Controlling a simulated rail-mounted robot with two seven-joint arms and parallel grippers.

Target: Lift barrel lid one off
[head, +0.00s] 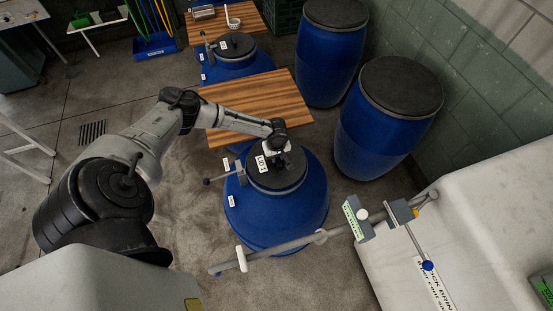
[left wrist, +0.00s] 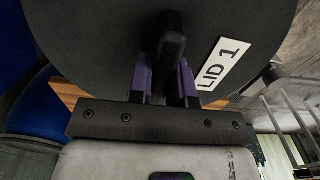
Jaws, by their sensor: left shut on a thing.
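Barrel lid one (head: 287,180) is a round black disc with a white "LID 1" label, over the mouth of the nearest blue barrel (head: 290,225). In the left wrist view the lid (left wrist: 90,45) fills the upper part, and its black handle (left wrist: 172,50) stands between the purple fingertips. My left gripper (head: 279,147) is shut on this handle; it also shows in the left wrist view (left wrist: 168,80). I cannot tell whether the lid touches the barrel's rim. My right gripper is not in view.
A wooden board (head: 255,100) lies just behind the barrel. A T-handled tool (head: 222,176) is at the barrel's left side. A long grey bar (head: 290,245) crosses in front. Another blue barrel (head: 375,140) stands to the right.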

